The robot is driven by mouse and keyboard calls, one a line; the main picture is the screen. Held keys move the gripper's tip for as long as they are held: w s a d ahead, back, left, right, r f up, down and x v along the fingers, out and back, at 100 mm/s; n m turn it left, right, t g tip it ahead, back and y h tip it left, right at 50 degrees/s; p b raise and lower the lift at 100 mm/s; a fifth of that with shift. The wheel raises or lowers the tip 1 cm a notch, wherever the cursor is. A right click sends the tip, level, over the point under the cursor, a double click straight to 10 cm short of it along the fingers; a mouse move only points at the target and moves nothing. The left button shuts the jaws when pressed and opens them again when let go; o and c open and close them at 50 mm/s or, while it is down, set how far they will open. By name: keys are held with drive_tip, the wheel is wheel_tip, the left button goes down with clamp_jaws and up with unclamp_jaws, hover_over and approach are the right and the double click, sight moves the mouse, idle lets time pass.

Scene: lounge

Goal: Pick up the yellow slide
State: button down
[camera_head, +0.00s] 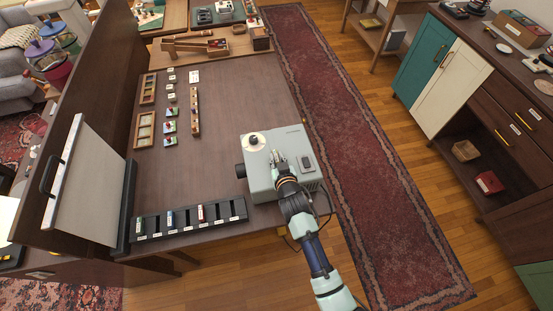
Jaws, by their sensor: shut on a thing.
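My gripper (276,158) is over the top of the grey projector (262,178), near its right part. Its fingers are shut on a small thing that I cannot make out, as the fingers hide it. I cannot pick out the yellow slide for certain in this view. Several small cards (170,127) lie in a column on the dark table, left of a narrow wooden strip (195,118) with small coloured pieces. A black slotted rack (218,212) at the table's near edge holds a few coloured pieces, one of them red (200,212).
Two wooden frames (144,130) lie at the table's left. A wooden tray (196,47) is at the far end. A white panel (85,180) stands at the left edge. The table between the strip and projector is clear (240,100).

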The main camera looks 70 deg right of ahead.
sight(277, 160)
wheel_tip(277, 160, up, 20)
drive_tip(key=p, duration=0.5)
idle(1.2)
